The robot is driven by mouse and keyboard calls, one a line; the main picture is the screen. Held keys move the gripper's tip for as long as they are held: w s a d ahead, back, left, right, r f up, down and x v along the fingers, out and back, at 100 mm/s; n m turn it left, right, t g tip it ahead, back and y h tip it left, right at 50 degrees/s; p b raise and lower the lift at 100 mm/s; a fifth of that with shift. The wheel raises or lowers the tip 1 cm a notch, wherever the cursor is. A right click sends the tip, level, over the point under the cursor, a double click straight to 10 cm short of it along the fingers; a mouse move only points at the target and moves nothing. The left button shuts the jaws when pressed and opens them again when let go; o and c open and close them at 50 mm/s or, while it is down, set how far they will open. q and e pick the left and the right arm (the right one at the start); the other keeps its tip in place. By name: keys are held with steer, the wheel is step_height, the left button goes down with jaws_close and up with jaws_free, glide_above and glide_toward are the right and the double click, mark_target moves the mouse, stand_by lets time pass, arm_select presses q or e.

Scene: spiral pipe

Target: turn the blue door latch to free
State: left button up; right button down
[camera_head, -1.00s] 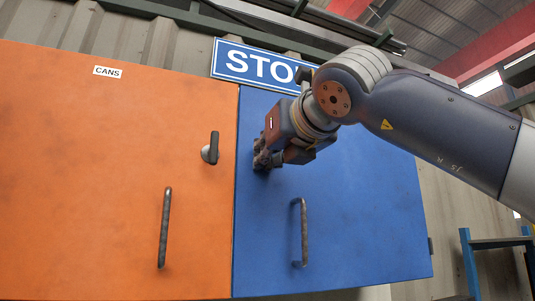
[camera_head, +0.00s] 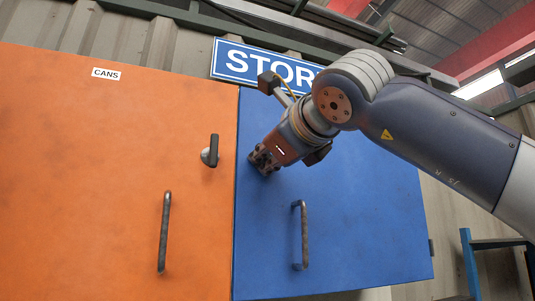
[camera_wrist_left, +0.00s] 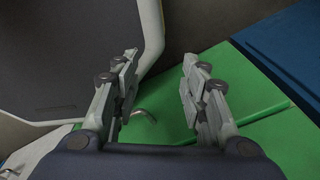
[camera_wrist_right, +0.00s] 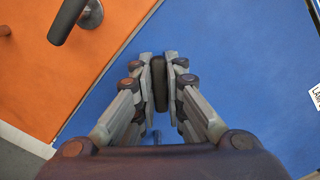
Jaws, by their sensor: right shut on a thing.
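The blue door (camera_head: 350,215) stands on the right of the cabinet in the head view, with a vertical bar handle (camera_head: 303,235). My right gripper (camera_head: 264,160) is at the blue door's upper left, by its edge with the orange door. In the right wrist view my right gripper (camera_wrist_right: 164,85) is shut on the dark blue door latch (camera_wrist_right: 160,82), between its fingertips. In the head view the gripper hides this latch. My left gripper (camera_wrist_left: 160,85) is open and empty in the left wrist view.
The orange door (camera_head: 100,200) carries its own dark latch (camera_head: 212,151) and bar handle (camera_head: 165,232), close left of my right gripper. A blue sign (camera_head: 265,65) is above. The left wrist view shows a green surface (camera_wrist_left: 235,100).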

steer(key=n+p, duration=0.1)
steer(key=n, duration=0.4)
steer(key=shift+n+p, duration=0.7)
steer(key=shift+n, duration=1.1)
steer(key=shift+f, duration=0.1)
steer(key=c, duration=1.6)
jaws_free()
steer(key=shift+c, duration=0.2)
steer(key=shift+s, duration=0.15)
steer(key=v, duration=1.1)
steer(key=shift+s+d, duration=0.15)
steer(key=shift+s, duration=0.2)
